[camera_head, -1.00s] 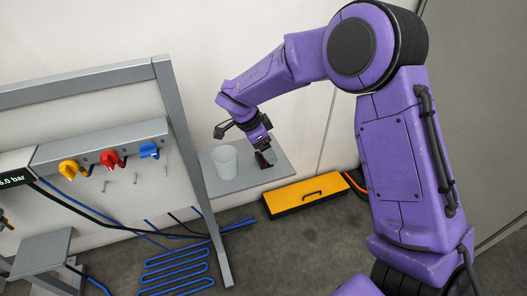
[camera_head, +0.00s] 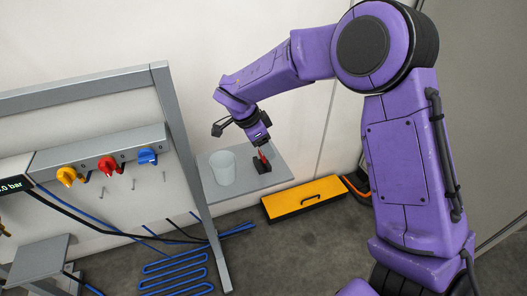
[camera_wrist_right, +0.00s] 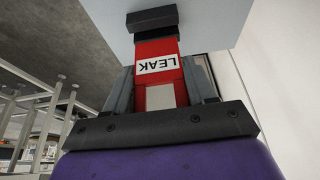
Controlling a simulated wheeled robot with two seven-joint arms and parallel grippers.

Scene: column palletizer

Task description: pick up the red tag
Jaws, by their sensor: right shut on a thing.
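The red tag (camera_wrist_right: 158,66), with a white label reading LEAK, sits between the two grey fingers of my right gripper (camera_wrist_right: 158,85) in the right wrist view. The gripper is shut on it. In the head view my right gripper (camera_head: 263,148) points down over the grey shelf, with the red tag (camera_head: 265,155) showing as a small strip below it. A black block (camera_head: 262,166) is at the tag's lower end; it also shows at the tag's far end in the wrist view (camera_wrist_right: 152,18). I cannot tell whether tag and block are joined. My left gripper is out of view.
A translucent cup (camera_head: 222,168) stands on the grey shelf (camera_head: 235,188), left of the gripper. A yellow-orange case (camera_head: 303,199) lies on the floor at right. A grey frame (camera_head: 187,160) with a panel of coloured knobs stands at left.

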